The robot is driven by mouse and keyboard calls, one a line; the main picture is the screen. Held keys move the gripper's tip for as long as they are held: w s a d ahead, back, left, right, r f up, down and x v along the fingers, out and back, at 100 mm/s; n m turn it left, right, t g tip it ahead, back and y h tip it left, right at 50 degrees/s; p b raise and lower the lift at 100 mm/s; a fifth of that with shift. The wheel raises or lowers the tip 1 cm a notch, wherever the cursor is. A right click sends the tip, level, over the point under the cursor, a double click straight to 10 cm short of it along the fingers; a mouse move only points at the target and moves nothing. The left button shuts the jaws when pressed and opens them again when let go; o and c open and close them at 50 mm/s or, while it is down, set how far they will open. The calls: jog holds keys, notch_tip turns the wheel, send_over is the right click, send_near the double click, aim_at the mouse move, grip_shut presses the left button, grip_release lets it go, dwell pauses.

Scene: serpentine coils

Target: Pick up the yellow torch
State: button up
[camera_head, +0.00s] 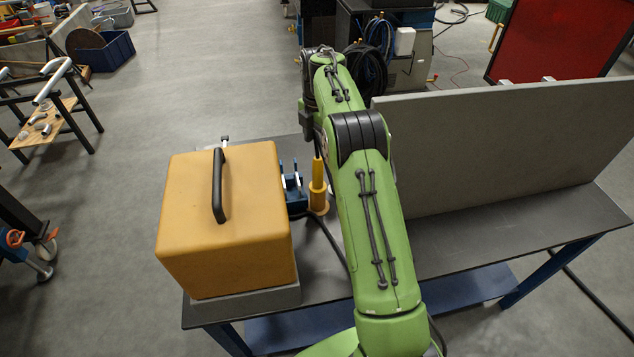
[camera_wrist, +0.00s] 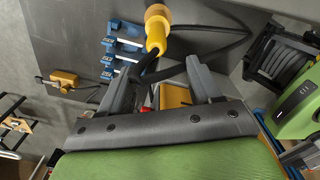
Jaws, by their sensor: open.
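The yellow torch (camera_head: 318,190) stands upright on the dark table, just right of a blue slotted holder (camera_head: 291,183). In the wrist view the torch (camera_wrist: 156,28) shows at the top, its narrow yellow end pointing down toward the gap between my fingers. My gripper (camera_wrist: 163,70) is open, with one grey finger on each side and the torch a little beyond the fingertips. The fingers look empty and apart from the torch. In the head view my green arm hides most of my gripper. The blue holder (camera_wrist: 122,50) is also in the wrist view.
A large yellow box (camera_head: 225,220) with a black handle stands left of the torch. A tall grey panel (camera_head: 500,150) rises on the right of the table (camera_head: 480,232). A black hose (camera_head: 331,236) runs along the tabletop beside the torch.

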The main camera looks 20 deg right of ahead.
aim_at(318, 169)
jog(key=f, duration=0.4)
jog(key=w+f, duration=0.1)
jog(key=f, duration=0.1)
jog(key=shift+d+f, duration=0.2)
jog(key=shift+d, duration=0.1)
jog(key=f, duration=0.4)
jog(key=shift+s+a+f, duration=0.15)
jog(key=shift+s+f, duration=0.1)
jog(key=shift+f, duration=0.1)
jog(key=shift+w+f, duration=0.15)
jog(key=shift+f, duration=0.2)
jog(key=shift+c, duration=0.9)
grip_shut()
jog(key=shift+r, duration=0.1)
